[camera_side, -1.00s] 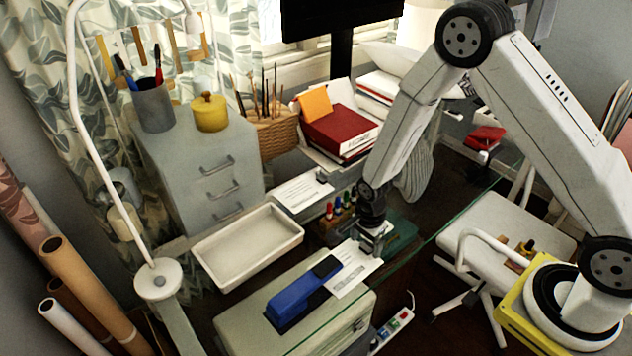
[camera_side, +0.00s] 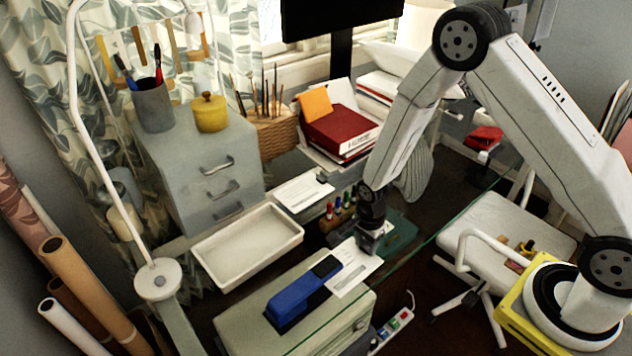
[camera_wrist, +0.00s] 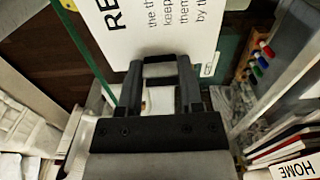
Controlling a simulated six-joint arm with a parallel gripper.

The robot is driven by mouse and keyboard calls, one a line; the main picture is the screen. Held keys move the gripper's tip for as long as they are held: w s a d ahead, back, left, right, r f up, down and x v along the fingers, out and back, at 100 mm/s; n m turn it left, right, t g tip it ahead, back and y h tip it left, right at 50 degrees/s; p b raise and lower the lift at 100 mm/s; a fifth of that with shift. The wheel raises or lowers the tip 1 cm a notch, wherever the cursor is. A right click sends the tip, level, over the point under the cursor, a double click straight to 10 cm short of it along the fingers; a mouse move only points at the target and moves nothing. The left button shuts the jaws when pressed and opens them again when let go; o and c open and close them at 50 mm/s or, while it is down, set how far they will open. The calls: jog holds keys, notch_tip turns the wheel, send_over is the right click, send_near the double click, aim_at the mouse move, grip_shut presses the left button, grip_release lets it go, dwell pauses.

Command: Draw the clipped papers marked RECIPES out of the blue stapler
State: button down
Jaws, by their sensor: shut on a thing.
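The blue stapler (camera_side: 298,296) lies on the pale green cabinet top. The white clipped papers (camera_side: 350,275) stick out from beside its dark front end; whether their near edge is still within the stapler's jaws cannot be told. My gripper (camera_side: 370,243) is shut on the far edge of the papers. In the wrist view the papers (camera_wrist: 165,28) show large letters starting "RE" and lines of print, with the rest cut off by the frame. There my gripper's fingers (camera_wrist: 160,68) close on the papers' edge. The stapler is not visible in the wrist view.
A glass edge (camera_side: 440,240) runs just right of my gripper. An empty white tray (camera_side: 248,275) and another clipped sheet (camera_side: 302,190) lie to the left. Coloured markers (camera_side: 340,205) stand close behind my gripper. A power strip (camera_side: 392,325) lies below.

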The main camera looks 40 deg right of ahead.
jog(key=shift+d, duration=0.15)
jog(key=shift+w+d, duration=0.2)
jog(key=shift+d, duration=3.3)
notch_tip(320, 180, up, 8)
